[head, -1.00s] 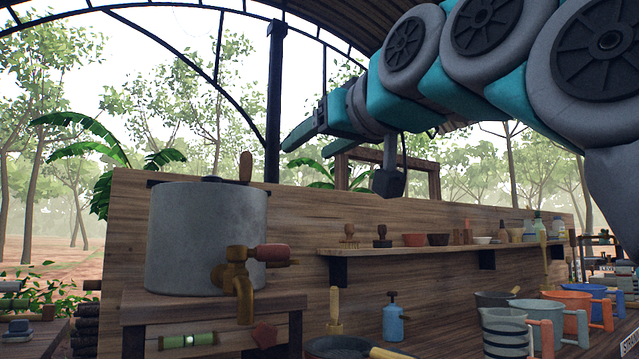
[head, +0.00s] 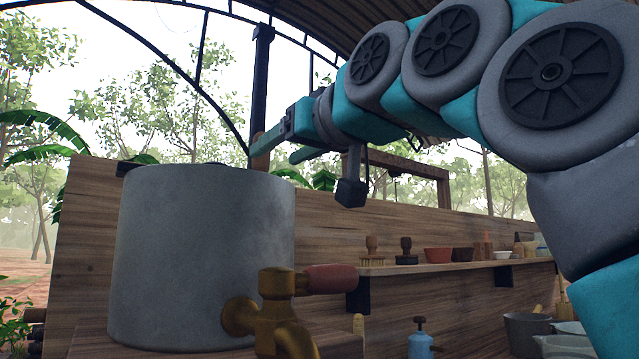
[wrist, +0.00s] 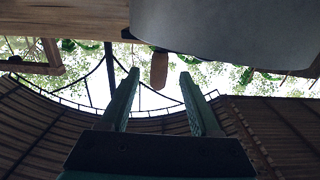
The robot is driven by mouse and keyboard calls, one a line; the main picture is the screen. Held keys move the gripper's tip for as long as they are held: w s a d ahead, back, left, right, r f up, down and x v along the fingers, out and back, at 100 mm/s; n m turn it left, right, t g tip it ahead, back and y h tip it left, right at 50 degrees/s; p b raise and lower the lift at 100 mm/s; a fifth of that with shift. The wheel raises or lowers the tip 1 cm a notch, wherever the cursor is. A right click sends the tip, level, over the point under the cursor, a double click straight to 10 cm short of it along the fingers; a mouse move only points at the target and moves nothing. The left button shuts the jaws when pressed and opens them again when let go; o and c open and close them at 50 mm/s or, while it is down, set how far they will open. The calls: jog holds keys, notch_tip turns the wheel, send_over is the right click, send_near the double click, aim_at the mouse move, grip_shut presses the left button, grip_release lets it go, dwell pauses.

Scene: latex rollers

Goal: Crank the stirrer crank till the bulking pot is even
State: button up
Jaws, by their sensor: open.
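The bulking pot (head: 195,255) is a large grey metal cylinder at the left of the head view. Its inside is hidden from this low angle. The stirrer crank's brown wooden handle (head: 260,160) stands up at the pot's top, partly behind my gripper. In the wrist view the handle (wrist: 159,70) shows between the lines of my two fingers, beside the grey pot wall (wrist: 230,25). My gripper (head: 275,149) is open and empty, its green fingers pointing left at the height of the pot's top. I cannot tell whether the fingers reach around the handle.
A brass tap (head: 275,310) with a red handle juts from the pot's front. A wooden back panel (head: 330,225) carries a shelf (head: 440,268) with brushes, bowls and bottles at right. A blue bottle (head: 420,340) and buckets stand below it.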

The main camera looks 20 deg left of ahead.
aim_at(264, 163)
jog(key=shift+p+x, duration=0.7)
jog(key=shift+x, duration=2.95)
grip_shut()
